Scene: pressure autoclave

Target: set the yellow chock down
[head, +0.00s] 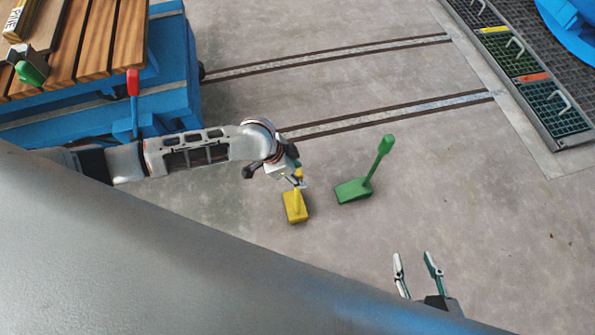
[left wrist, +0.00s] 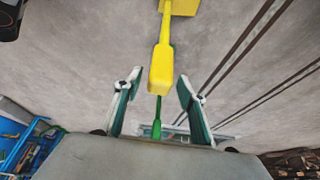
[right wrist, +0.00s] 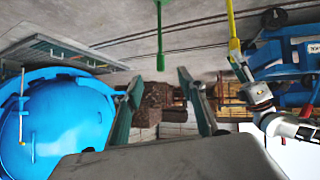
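The yellow chock (head: 295,207) appears to sit on the floor, its block low and its handle pointing up toward my left gripper (head: 299,181). In the left wrist view the yellow handle (left wrist: 161,65) lies between the spread fingers of my left gripper (left wrist: 160,82), with a gap on both sides. The gripper hides part of the handle in the head view. The handle also shows in the right wrist view (right wrist: 233,30). My right gripper (head: 416,262) is open and empty above the floor, well right of the chock.
A green chock (head: 352,190) with an upright handle stands on the floor just right of the yellow one. Floor rails (head: 380,110) run behind. A blue cart (head: 165,90) with a slatted wood top is at left, and a floor grate (head: 545,95) at right.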

